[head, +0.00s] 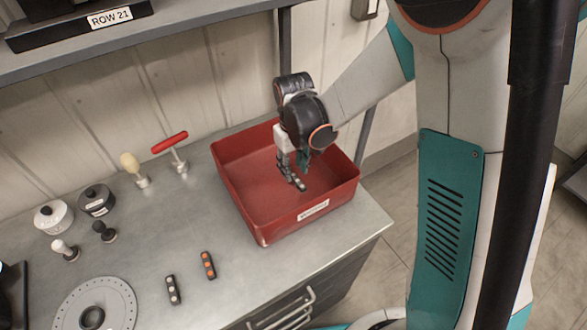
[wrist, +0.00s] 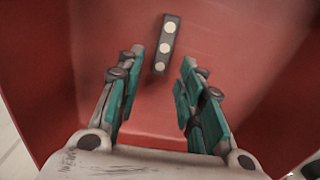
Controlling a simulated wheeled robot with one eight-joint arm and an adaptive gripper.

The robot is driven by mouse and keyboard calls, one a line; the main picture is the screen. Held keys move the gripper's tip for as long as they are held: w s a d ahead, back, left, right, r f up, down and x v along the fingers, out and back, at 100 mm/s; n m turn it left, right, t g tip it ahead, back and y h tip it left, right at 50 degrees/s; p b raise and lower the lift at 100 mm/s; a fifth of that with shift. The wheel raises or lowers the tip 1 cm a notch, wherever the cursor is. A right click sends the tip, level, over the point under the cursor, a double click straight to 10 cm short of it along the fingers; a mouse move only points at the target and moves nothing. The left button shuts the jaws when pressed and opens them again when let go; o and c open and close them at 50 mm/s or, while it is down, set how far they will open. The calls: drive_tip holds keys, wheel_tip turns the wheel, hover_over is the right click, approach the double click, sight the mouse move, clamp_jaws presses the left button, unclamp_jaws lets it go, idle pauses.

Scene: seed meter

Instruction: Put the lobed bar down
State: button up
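A dark bar with a row of cream round spots (wrist: 165,43) lies on the floor of the red bin (head: 240,183); I take it to be the lobed bar. It also shows in the head view (head: 299,184), small and partly hidden under my gripper. My gripper (head: 293,168) points down inside the bin. In the wrist view its two teal-padded fingers (wrist: 161,75) are spread wide, with a clear gap to each side of the bar. The bar lies just beyond the fingertips, and nothing is held.
On the steel bench, left of the bin, lie a dark bar with orange spots (head: 208,265) and one with pale spots (head: 173,290). A red-handled tool (head: 171,143), knobs, two lidded pots and a round perforated plate (head: 95,305) stand further left. The bin walls surround my gripper.

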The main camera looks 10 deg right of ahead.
sight(294, 175)
wheel_tip(294, 175, up, 10)
drive_tip(key=p, duration=0.2)
drive_tip(key=s+d+r+m+t, duration=0.2)
drive_tip(key=s+d+r+t, duration=0.1)
drive_tip(key=s+d+r, duration=0.3)
drive_tip(key=s+d+r+m+t, duration=0.2)
drive_tip(key=s+d+r+t, duration=0.2)
drive_tip(key=s, duration=0.7)
drive_tip(key=shift+d+r+m, duration=0.3)
drive_tip(key=shift+d+r, duration=0.65)
drive_tip(key=shift+r, duration=0.4)
